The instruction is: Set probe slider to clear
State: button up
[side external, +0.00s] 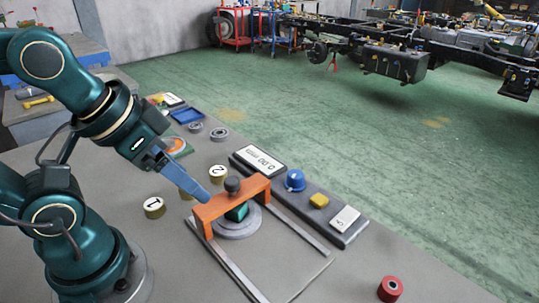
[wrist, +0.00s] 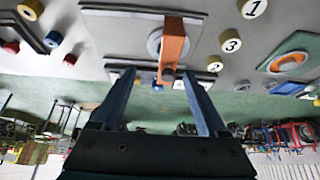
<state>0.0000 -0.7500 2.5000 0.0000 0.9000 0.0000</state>
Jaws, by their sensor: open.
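Contact cannot be told. No clear mark is readable.
A dark panel (side external: 273,187) behind the slider carries a display, a blue knob (side external: 295,180), a yellow button (side external: 319,201) and a white switch (side external: 345,219). Numbered brass cylinders (side external: 154,207) stand near my arm. A red cylinder (side external: 390,289) stands front right.

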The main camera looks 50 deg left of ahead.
jog(key=shift+c, duration=0.8)
jog(key=n+g, duration=0.3)
jog(key=g, duration=0.2)
send_over(230, 181)
jog(key=shift+s+d+r, duration=0.1)
jog(key=shift+r, duration=0.3)
jog(key=shift+w+f+g, duration=0.2)
jog(key=shift+f+g, duration=0.1)
jog(key=shift+f, duration=2.95)
grip_shut()
